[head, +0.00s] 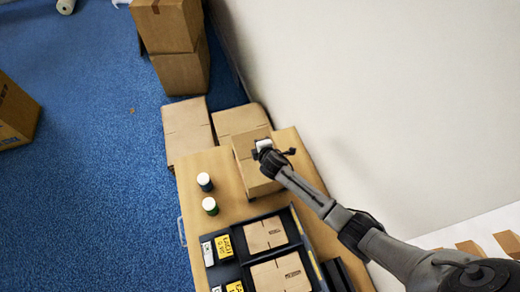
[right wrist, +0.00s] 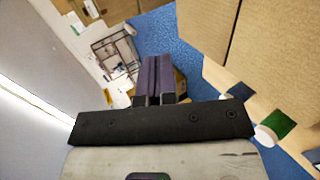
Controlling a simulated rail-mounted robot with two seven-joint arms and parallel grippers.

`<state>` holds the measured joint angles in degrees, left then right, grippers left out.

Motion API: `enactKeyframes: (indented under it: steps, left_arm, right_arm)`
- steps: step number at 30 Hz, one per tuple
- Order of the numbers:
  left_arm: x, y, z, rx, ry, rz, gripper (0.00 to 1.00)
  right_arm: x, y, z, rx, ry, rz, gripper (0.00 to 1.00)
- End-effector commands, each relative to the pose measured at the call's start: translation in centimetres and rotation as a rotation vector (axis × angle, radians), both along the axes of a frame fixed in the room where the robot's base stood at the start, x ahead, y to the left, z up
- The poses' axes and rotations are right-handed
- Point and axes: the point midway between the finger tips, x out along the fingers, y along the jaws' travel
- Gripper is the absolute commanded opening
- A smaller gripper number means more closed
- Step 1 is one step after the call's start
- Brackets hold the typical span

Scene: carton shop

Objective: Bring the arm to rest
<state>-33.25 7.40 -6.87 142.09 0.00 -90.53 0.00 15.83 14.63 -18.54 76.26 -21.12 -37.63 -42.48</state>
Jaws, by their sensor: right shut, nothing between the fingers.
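My right arm reaches in from the lower right of the head view. Its gripper (head: 266,152) is over or beside a brown carton (head: 244,172) at the far end of the wooden table (head: 230,207). I cannot tell whether it touches the carton. In the right wrist view the two fingers (right wrist: 155,78) are shut together with nothing between them. Large cardboard faces (right wrist: 275,50) fill the upper right of that view. My left gripper is not in view.
Two small cans (head: 205,182) (head: 210,206) stand on the table near a dark tray (head: 240,244) of flat cartons. Cartons (head: 188,130) stand beyond the table, with a stack (head: 180,73) behind. A white wall (head: 350,80) runs close along the right. Blue floor at left is mostly clear.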

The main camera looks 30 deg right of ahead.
Motion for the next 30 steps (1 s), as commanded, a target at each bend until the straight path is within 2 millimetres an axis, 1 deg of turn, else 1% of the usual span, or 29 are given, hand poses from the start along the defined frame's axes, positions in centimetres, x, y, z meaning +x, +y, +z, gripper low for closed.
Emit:
enactKeyframes:
  steps: [1,6,12,20,23,26,30]
  left_arm:
    - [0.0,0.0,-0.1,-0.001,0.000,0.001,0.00]
    - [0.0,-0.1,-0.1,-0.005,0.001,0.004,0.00]
    - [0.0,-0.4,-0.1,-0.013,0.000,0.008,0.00]
    - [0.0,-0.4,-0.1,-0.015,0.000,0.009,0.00]
    - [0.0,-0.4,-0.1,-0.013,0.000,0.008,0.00]
    - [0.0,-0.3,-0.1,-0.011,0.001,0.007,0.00]
    - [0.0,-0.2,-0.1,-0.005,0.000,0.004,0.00]
  right_arm:
    - [0.1,0.0,0.9,0.001,-0.003,0.000,0.00]
    - [0.1,0.0,3.0,0.000,-0.002,0.000,0.00]
    - [0.0,0.0,4.3,0.000,-0.001,0.000,0.00]
    - [0.0,0.0,4.5,0.002,0.001,-0.001,0.00]
    - [0.0,0.0,4.5,0.031,-0.006,-0.020,0.00]
    - [-0.3,-0.3,4.2,0.093,0.003,-0.083,0.00]
    - [-1.5,-1.1,3.2,0.227,0.057,-0.254,0.00]
